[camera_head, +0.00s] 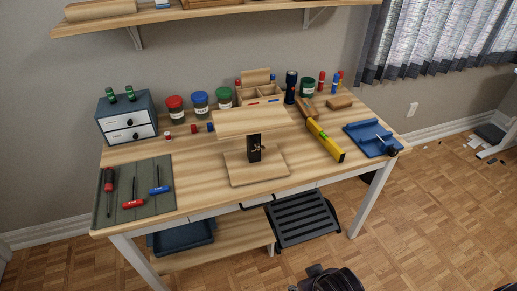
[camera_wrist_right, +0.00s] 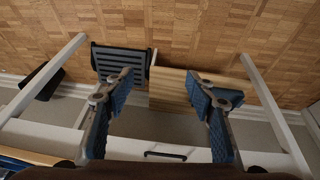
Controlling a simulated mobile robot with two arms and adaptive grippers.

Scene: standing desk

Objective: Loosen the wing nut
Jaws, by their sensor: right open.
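A wooden stand with a raised top board (camera_head: 238,121) and a flat base (camera_head: 275,172) stands mid-desk. A black post (camera_head: 254,155) joins them. A small brass-coloured part on the post looks like the wing nut (camera_head: 258,148); it is too small to tell its turn or tightness. My right gripper (camera_wrist_right: 163,88) is open and empty in the right wrist view, with floor and under-desk parts behind it. The wing nut does not show in that view. A dark shape at the bottom edge of the head view looks like part of my right arm. My left gripper is in neither view.
A grey mat (camera_head: 150,207) with screwdrivers lies at the left. A wall shelf (camera_head: 200,16) hangs above. The desk's front strip is clear.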

